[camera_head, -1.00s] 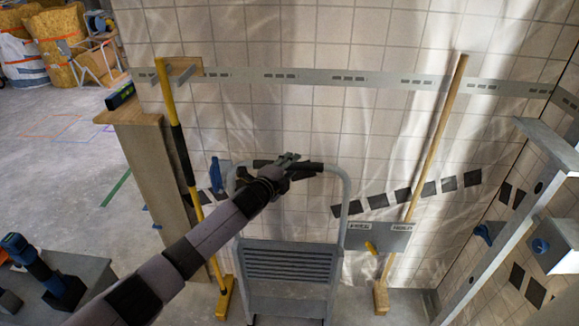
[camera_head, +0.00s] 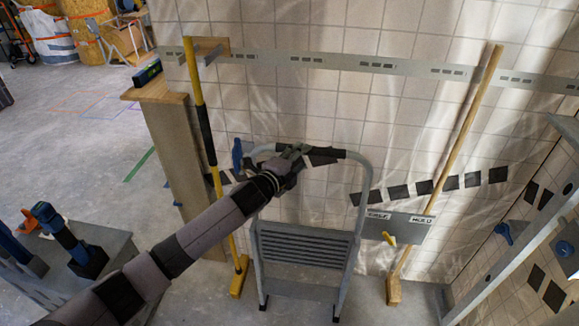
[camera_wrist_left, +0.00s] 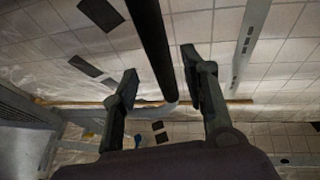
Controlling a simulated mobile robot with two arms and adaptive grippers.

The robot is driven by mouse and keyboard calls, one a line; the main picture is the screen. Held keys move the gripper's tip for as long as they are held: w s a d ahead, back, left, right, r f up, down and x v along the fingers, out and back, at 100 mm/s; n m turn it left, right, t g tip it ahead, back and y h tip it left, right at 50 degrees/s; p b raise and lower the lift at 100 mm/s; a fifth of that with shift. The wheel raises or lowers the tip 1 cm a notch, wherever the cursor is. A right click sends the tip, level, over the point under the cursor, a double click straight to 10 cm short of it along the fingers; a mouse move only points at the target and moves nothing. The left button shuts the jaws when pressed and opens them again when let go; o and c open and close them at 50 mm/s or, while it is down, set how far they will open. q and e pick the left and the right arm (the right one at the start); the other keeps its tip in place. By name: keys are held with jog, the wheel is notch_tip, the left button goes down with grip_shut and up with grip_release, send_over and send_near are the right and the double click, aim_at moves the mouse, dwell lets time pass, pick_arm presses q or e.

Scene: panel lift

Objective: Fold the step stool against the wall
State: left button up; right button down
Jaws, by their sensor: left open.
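The grey step stool (camera_head: 306,246) stands upright at the tiled wall, its ribbed panel facing me. Its tubular hoop rises above, with a black grip (camera_head: 328,153) along the top. How flat it is folded I cannot tell. My left gripper (camera_head: 298,152) is at the top of the hoop, at the black grip. In the left wrist view, the fingers of my left gripper (camera_wrist_left: 160,64) are apart, with the black grip (camera_wrist_left: 150,35) running between them. My left forearm crosses in front of the stool's left side. My right gripper is not in view.
A yellow-handled broom (camera_head: 206,135) leans left of the stool, a wooden-handled one (camera_head: 449,150) right. A grey plate (camera_head: 405,228) with labels and a yellow knob is beside the stool. A wooden post (camera_head: 175,150) stands left. A grey frame is at right. Floor at far left is open.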

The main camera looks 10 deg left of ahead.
pick_arm(q)
jog(key=shift+v, duration=2.7)
